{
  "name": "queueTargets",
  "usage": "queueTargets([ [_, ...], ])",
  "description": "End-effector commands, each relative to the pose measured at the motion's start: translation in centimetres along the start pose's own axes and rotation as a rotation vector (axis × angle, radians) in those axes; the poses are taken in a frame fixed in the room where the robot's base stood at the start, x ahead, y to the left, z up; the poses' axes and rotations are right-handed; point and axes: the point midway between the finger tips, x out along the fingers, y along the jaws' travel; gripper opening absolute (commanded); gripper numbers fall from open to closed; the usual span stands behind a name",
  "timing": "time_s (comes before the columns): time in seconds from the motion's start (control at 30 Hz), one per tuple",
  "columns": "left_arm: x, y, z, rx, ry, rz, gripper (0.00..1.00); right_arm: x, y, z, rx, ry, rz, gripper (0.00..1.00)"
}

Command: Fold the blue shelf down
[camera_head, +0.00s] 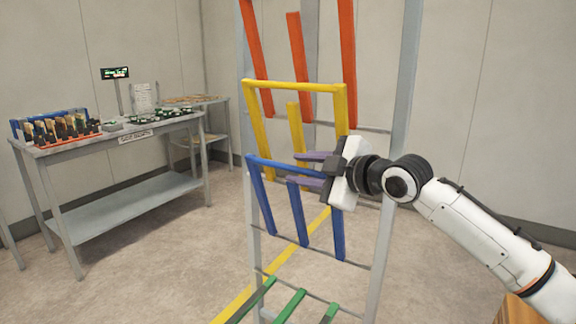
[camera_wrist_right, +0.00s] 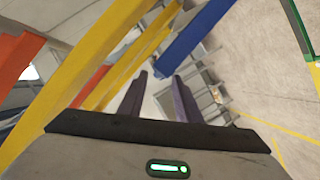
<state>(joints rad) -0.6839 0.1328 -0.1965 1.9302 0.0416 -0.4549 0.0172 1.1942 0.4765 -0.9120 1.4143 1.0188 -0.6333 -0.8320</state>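The blue shelf (camera_head: 298,215) is a frame of several bars on a grey upright rack, standing steeply up with its top bar under the yellow shelf. My right gripper (camera_head: 305,169) comes in from the right with its fingers pointing left, open, at the height of the blue top bar. The lower finger overlaps that bar in the head view; I cannot tell whether they touch. In the right wrist view a blue bar (camera_wrist_right: 200,40) lies beyond the open fingers (camera_wrist_right: 158,98), with nothing seen held between them. The gripper hides part of the blue shelf's upper right. My left gripper is out of view.
The yellow shelf (camera_head: 257,115) and red shelf (camera_head: 348,65) stand up above. The green shelf (camera_head: 290,305) lies lower, reaching toward me. A table (camera_head: 130,205) with small parts stands at left. A wooden object (camera_head: 518,310) is at lower right. Floor between table and rack is clear.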

Motion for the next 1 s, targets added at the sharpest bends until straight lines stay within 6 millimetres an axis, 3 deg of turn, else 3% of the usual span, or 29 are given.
queueTargets([
  [0.1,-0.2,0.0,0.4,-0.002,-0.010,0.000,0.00,2.1,0.0,-0.1,0.002,0.000,-0.001,0.31],
  [0.3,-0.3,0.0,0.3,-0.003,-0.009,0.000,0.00,4.1,0.1,-0.1,0.001,0.001,0.001,0.31],
  [0.7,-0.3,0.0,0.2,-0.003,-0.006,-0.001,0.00,4.8,0.0,0.0,0.001,0.000,0.001,0.31],
  [0.73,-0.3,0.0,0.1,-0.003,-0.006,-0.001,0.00,4.8,0.0,0.0,0.001,0.000,0.001,0.29],
  [0.9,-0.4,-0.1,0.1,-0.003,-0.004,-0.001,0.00,4.8,0.0,0.0,0.001,0.000,0.001,0.01],
  [1.0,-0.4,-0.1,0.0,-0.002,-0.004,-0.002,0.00,4.8,0.0,0.0,0.001,0.000,0.001,0.00],
])
